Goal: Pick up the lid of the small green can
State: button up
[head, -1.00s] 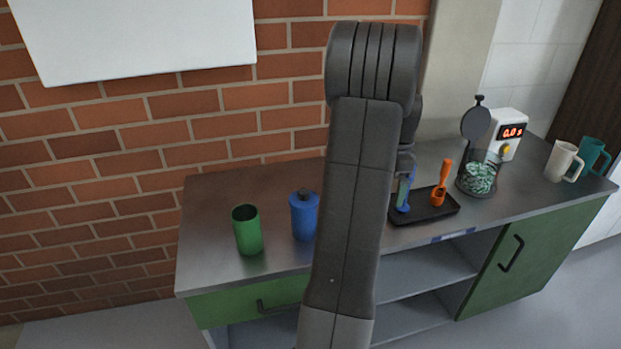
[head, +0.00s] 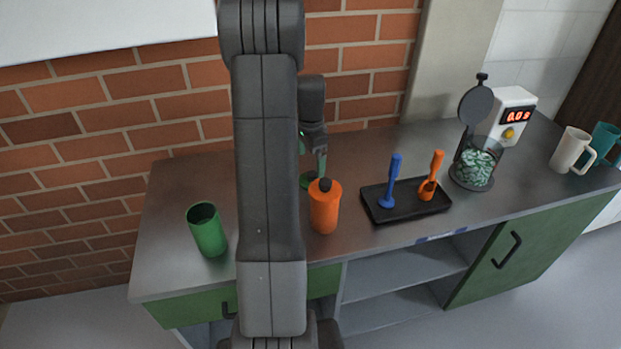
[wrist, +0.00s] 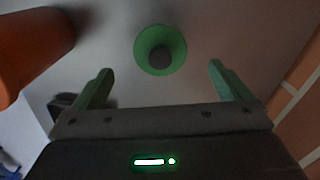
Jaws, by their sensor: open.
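The small green can (head: 208,231) stands upright and open-topped at the left of the counter in the head view. Its green lid (wrist: 180,49) with a dark knob (wrist: 160,57) lies on the counter, apart from the can. My gripper is open and empty. In the wrist view, its two green fingers (wrist: 160,73) stand on either side of the lid's line, with the lid ahead between them. Most of the gripper is hidden in the head view.
An orange can (head: 325,210) stands close in front of the lid; it also fills the wrist view's upper left (wrist: 28,52). A black tray (head: 408,208) holds blue and orange tools. A glass jar (head: 472,168) and mugs stand farther right. The brick wall is behind.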

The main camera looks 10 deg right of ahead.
aim_at(312, 173)
jog(key=shift+d+f+p, duration=0.2)
jog(key=shift+f+p, duration=0.2)
jog(key=shift+f, duration=2.7)
jog(key=shift+c, duration=0.5)
jog(key=c, duration=0.9)
